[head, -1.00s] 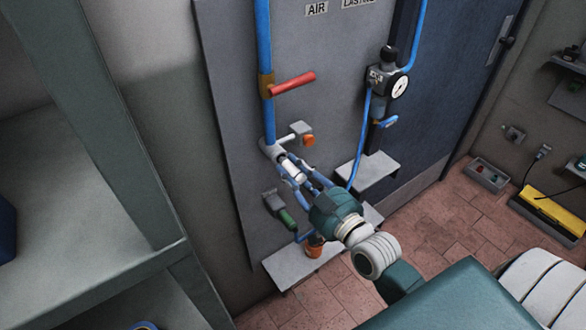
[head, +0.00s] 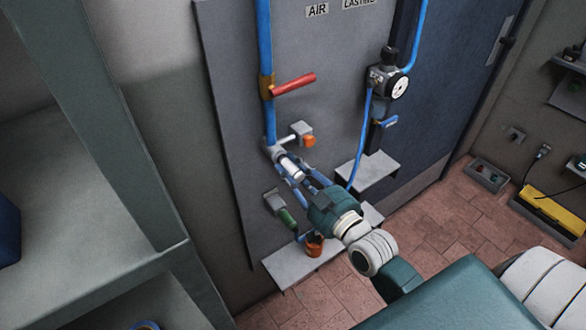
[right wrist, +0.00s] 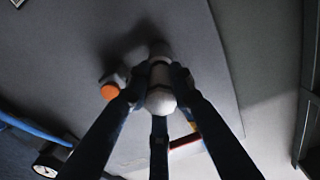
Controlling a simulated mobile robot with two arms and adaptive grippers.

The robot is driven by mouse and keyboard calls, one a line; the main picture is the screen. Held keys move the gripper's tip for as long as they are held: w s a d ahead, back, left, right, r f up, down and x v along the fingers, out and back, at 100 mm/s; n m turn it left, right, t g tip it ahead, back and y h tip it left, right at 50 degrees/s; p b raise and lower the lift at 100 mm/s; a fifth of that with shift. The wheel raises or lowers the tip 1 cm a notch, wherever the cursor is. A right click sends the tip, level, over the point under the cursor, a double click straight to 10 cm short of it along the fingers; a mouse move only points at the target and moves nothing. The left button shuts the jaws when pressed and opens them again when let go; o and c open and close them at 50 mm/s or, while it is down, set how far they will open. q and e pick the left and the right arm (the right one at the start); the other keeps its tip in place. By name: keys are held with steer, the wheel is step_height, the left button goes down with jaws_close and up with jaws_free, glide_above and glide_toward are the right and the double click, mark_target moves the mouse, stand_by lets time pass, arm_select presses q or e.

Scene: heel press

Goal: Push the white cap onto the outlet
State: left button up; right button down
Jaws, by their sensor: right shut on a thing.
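The white cap (head: 291,167) is held between the fingers of my right gripper (head: 290,170). The outlet (head: 276,153) is the pale fitting at the lower end of the blue pipe. The cap lies in line with the outlet and appears to meet its end. The fingers partly hide the contact, so I cannot tell how far the cap is on. My left gripper is not in view.
A grey block with an orange knob (head: 309,141) sits just right of the outlet. A red lever (head: 293,85) is on the pipe above. A pressure gauge (head: 398,87) is at upper right.

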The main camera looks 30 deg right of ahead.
steer(key=shift+w+r, duration=0.1)
steer(key=shift+w, duration=0.25)
steer(key=c, duration=1.5)
jaws_free()
steer(key=shift+o, duration=0.3)
steer(key=shift+w+a, duration=0.1)
steer(key=shift+w, duration=0.05)
steer(key=s+d, duration=0.1)
steer(key=s, duration=1.1)
steer(key=shift+d, duration=0.35)
steer(key=shift+f, duration=0.2)
